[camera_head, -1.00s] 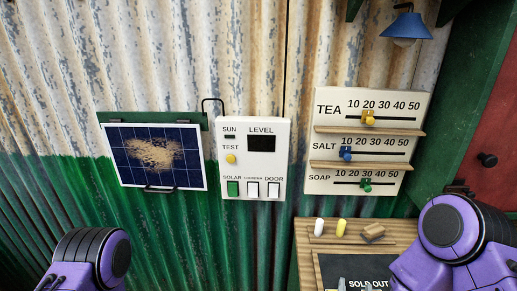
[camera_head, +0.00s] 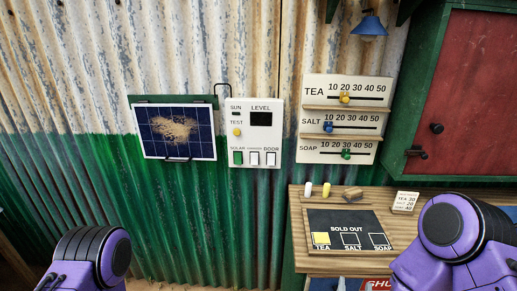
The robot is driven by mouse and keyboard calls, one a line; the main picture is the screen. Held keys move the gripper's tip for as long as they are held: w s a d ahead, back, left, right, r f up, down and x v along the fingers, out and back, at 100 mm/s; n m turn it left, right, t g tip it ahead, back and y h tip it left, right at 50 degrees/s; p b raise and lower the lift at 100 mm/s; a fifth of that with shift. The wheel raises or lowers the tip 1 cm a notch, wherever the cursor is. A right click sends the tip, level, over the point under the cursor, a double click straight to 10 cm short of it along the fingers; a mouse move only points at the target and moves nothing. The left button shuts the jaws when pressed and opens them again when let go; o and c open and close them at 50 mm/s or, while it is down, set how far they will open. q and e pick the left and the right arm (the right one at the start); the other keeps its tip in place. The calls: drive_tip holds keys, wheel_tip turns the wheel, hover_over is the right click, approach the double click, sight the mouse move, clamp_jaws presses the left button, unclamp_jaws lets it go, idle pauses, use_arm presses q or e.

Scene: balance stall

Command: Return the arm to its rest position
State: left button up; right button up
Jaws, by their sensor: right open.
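My right arm (camera_head: 455,240) is folded at the lower right, its purple joint in front of the counter's right part. The tips of my right gripper (camera_head: 354,285) barely show at the bottom edge, open, with nothing seen between them. My left arm (camera_head: 88,262) shows only as a purple joint at the lower left. My left gripper is out of view.
A wooden counter (camera_head: 296,230) holds a "SOLD OUT" board (camera_head: 330,218), chalk pieces (camera_head: 326,189), a wooden block (camera_head: 352,193) and a small card (camera_head: 405,202). Behind hang a solar panel (camera_head: 176,130), control box (camera_head: 260,146), price board (camera_head: 314,113) and red-door cabinet (camera_head: 470,90).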

drive_tip(key=s+f+n+g+y, duration=0.2)
drive_tip(key=s+f+n+g, duration=0.2)
drive_tip(key=f+n, duration=0.7)
drive_tip(key=s+f+n+g+y, duration=0.25)
drive_tip(key=f+n+g, duration=0.2)
drive_tip(key=n, duration=1.15)
use_arm(q)
drive_tip(key=shift+w+f+b, duration=0.2)
drive_tip(key=shift+f+b, duration=0.55)
drive_tip(key=shift+f, duration=0.05)
use_arm(e)
drive_tip(key=s+d+f+n+g+h, duration=0.1)
drive_tip(key=s+d+f+n+g, duration=0.1)
drive_tip(key=s, duration=0.4)
drive_tip(key=s+d+f+n+g+h, duration=0.1)
drive_tip(key=s+d+f+n+g, duration=0.2)
drive_tip(key=s+d+f, duration=0.2)
drive_tip(key=s, duration=0.2)
drive_tip(key=shift+s+f+n, duration=0.3)
drive_tip(key=shift+f, duration=0.05)
drive_tip(key=shift+d, duration=0.1)
